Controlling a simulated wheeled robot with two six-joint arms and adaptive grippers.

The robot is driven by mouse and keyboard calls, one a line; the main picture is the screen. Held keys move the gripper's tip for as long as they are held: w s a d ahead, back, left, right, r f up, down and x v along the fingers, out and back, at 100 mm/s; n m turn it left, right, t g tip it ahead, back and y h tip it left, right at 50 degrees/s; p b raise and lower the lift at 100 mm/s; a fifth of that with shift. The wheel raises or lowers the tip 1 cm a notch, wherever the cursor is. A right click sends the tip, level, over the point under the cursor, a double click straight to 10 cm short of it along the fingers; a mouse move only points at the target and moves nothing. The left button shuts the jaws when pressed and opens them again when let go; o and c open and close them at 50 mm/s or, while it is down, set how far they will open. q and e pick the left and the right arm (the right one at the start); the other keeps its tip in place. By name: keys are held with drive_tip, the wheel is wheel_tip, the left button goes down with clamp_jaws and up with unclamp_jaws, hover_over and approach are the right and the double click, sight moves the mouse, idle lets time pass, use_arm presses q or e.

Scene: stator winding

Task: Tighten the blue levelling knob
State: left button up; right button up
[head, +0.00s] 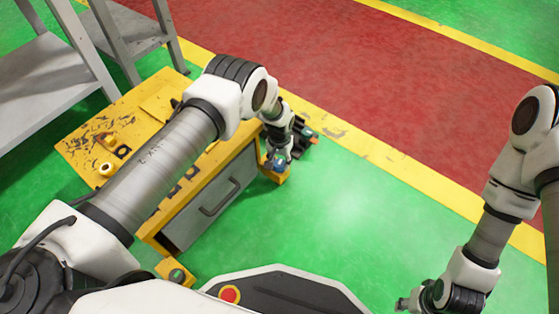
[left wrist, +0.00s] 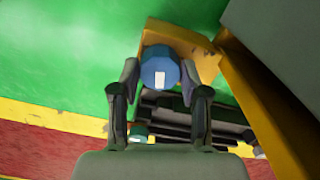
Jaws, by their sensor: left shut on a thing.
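The blue levelling knob (left wrist: 160,70) is round, with a white mark on its face. It sits on a yellow corner foot (left wrist: 196,48) of the workbench. My left gripper (left wrist: 160,80) is shut on the knob, one finger on each side of it. In the head view the knob (head: 279,165) shows as a small blue patch at the bench's right corner, partly hidden by my left gripper (head: 277,157). My right gripper (head: 405,302) is at the bottom right, away from the bench. Its fingers are too small to read.
The yellow workbench (head: 90,150) has a grey drawer (head: 212,205) with a handle. Another foot (head: 176,272) stands at its near corner. A grey metal shelf (head: 45,80) stands at the upper left. The green floor right of the bench is clear.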

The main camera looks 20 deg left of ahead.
use_arm(q)
drive_tip(key=shift+r+m, duration=0.1)
drive_tip(key=shift+m, duration=0.9)
drive_tip(key=shift+w, duration=0.1)
drive_tip(key=o, duration=1.1)
wheel_tip(320, 180, up, 12)
drive_tip(key=shift+r, duration=0.1)
